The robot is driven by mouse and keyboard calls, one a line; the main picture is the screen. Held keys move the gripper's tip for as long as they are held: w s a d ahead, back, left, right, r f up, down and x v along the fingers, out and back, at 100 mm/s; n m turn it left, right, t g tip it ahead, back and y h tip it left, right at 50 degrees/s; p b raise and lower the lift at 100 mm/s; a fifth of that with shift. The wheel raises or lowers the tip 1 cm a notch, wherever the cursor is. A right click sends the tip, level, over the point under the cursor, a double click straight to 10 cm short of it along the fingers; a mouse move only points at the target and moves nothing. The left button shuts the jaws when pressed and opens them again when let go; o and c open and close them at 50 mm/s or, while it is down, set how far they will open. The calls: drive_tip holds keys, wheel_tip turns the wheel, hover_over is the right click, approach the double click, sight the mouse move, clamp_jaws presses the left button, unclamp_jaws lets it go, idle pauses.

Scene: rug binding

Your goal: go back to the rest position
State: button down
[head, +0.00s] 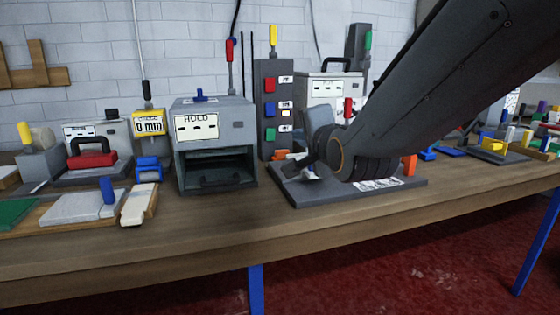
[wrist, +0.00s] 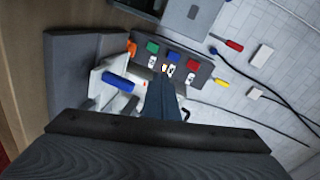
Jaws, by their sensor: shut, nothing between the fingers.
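My gripper (head: 288,168) is at the end of my arm, which reaches in from the upper right of the head view. It hangs over the left part of a dark grey base plate (head: 310,200) on the bench. In the wrist view, the narrow dark fingers (wrist: 164,78) are together and hold nothing. A white part with a blue cylinder (wrist: 118,81) lies close to the left of the fingers there. My wrist hides part of the machine on the plate in the head view.
A grey box marked HOLD (head: 214,140) with an open front stands left of the plate. Behind the gripper rises a dark panel (head: 263,95) with red, blue and green buttons. A yellow timer box (head: 149,122) stands further left. The wooden bench's front strip (head: 230,220) is clear.

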drive_tip(key=s+d+f+n+g+h+p, duration=0.2)
drive_tip(key=s+d+f+n+g, duration=0.15)
drive_tip(key=f, duration=0.25)
drive_tip(key=s+d+f+n+g+h+p, duration=0.1)
drive_tip(key=s+d+f+n+g+p, duration=0.1)
drive_tip(key=s+d+f+g, duration=0.3)
drive_tip(key=s+d+f+n+g+p, duration=0.2)
drive_tip(key=s+d+f+n+g, duration=0.1)
drive_tip(key=s, duration=0.6)
drive_tip(key=s+d+f+n+g+h+p, duration=0.1)
drive_tip(key=s+d+f+n+g+p, duration=0.2)
drive_tip(key=s, duration=0.5)
drive_tip(key=shift+s+f+n+g, duration=0.35)
drive_tip(key=shift+f+n+g, duration=0.15)
drive_tip(key=shift+f, duration=0.35)
drive_tip(key=shift+w, duration=0.1)
